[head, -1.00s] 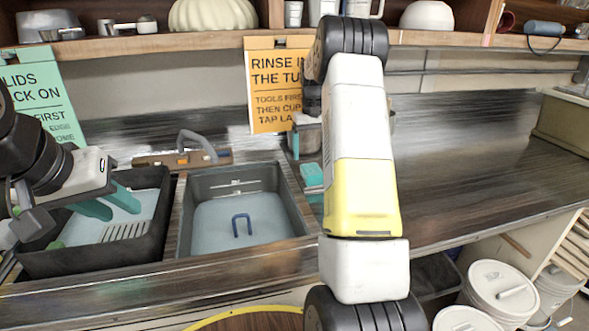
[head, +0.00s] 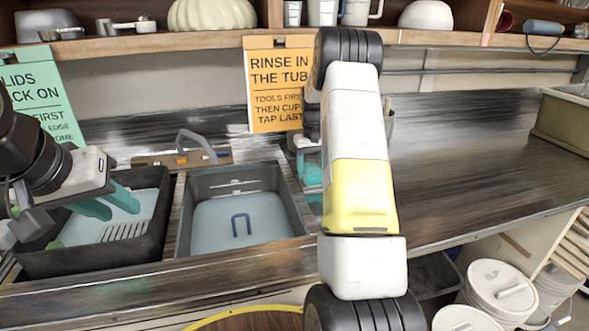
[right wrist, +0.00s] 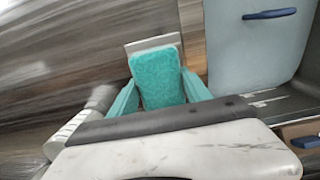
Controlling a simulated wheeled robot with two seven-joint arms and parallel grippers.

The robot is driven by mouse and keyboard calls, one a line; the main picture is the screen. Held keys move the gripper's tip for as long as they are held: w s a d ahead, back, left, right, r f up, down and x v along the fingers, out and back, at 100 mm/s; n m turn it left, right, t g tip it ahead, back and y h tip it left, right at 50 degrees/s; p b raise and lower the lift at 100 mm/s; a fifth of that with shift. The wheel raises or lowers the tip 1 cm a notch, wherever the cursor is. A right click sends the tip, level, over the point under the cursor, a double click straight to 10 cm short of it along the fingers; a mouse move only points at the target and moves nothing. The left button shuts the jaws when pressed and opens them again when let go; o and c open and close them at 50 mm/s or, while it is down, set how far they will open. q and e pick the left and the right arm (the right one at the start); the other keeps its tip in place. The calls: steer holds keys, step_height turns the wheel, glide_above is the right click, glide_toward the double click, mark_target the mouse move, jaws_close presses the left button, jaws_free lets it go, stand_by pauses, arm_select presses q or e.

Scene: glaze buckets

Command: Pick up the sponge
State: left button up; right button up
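The teal sponge (right wrist: 157,78) lies on a small pale holder (right wrist: 152,42) in the right wrist view. In the head view the sponge (head: 312,174) shows beside the sink, partly hidden. My right gripper (right wrist: 158,80) is open, with one teal finger on each side of the sponge; any contact is hard to tell. In the head view my right arm hides much of this spot, and the gripper (head: 309,160) is just above the sponge. My left gripper (head: 122,210) is open and empty over the black tub (head: 95,262) at the left.
The sink tub (head: 185,215) with water and a blue handle (head: 241,224) lies left of the sponge. An orange sign (head: 275,80) hangs behind, under the shelf (head: 200,42). White buckets (head: 497,290) stand low at the right. The counter at right is clear.

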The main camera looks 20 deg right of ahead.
mark_target(310, 169)
steer(key=c, duration=0.7)
steer(key=shift+r, duration=0.45)
steer(key=r, duration=0.2)
steer(key=shift+s+a+r, duration=0.2)
steer(key=shift+a+r, duration=0.05)
steer(key=shift+r, duration=0.15)
steer(key=s+a+r, duration=0.1)
steer(key=s+a, duration=0.9)
steer(key=s, duration=0.1)
steer(key=shift+a+r, duration=0.15)
steer(key=shift+a, duration=0.15)
steer(key=shift+s, duration=0.1)
